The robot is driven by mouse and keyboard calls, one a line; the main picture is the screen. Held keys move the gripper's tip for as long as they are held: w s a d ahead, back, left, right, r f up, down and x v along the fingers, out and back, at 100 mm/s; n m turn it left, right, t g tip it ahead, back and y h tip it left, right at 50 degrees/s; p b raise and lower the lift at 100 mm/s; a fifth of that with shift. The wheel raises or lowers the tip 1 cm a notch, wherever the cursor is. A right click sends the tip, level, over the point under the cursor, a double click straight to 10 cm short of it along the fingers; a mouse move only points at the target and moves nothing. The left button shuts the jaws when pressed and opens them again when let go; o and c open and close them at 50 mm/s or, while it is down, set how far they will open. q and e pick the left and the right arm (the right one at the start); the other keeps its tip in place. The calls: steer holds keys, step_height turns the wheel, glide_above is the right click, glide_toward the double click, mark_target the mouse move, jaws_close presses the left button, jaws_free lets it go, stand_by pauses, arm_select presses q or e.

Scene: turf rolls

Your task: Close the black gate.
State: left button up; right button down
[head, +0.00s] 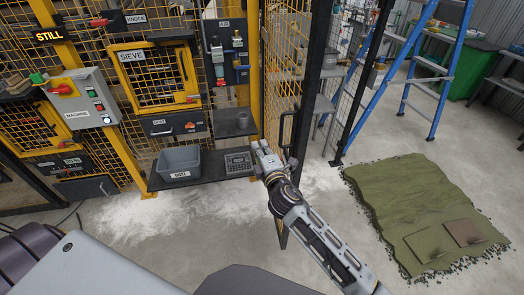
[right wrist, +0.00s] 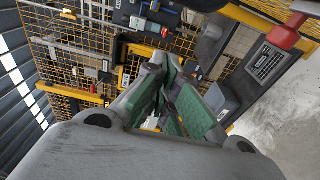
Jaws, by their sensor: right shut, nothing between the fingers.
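The black gate (head: 311,70) is a dark-edged mesh panel near the middle of the head view. It stands at an angle to the yellow mesh fence, and its lower end reaches down near my right arm. A black handle (head: 288,128) is on it. My right gripper (head: 262,150) is shut and empty, just left of and below the handle; whether it touches the gate I cannot tell. Its closed green-padded fingers show in the right wrist view (right wrist: 165,70), with yellow mesh beyond them. My arm hides part of the gate's lower end. My left gripper is not in view.
A machine box (head: 84,98) is on the fence at left. A green turf sheet (head: 410,195) lies on the floor at right, near a blue ladder (head: 437,75).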

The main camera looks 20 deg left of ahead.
steer(key=shift+w+d+p, duration=0.2)
steer(key=shift+w+d, duration=0.05)
steer(key=shift+d, duration=0.35)
steer(key=shift+w+d+p, duration=0.2)
steer(key=shift+d, duration=0.45)
steer(key=shift+w+d+p, duration=0.2)
steer(key=shift+w+d, duration=0.05)
steer(key=shift+d, duration=0.35)
steer(key=shift+w+d, duration=0.1)
steer(key=shift+d, duration=0.05)
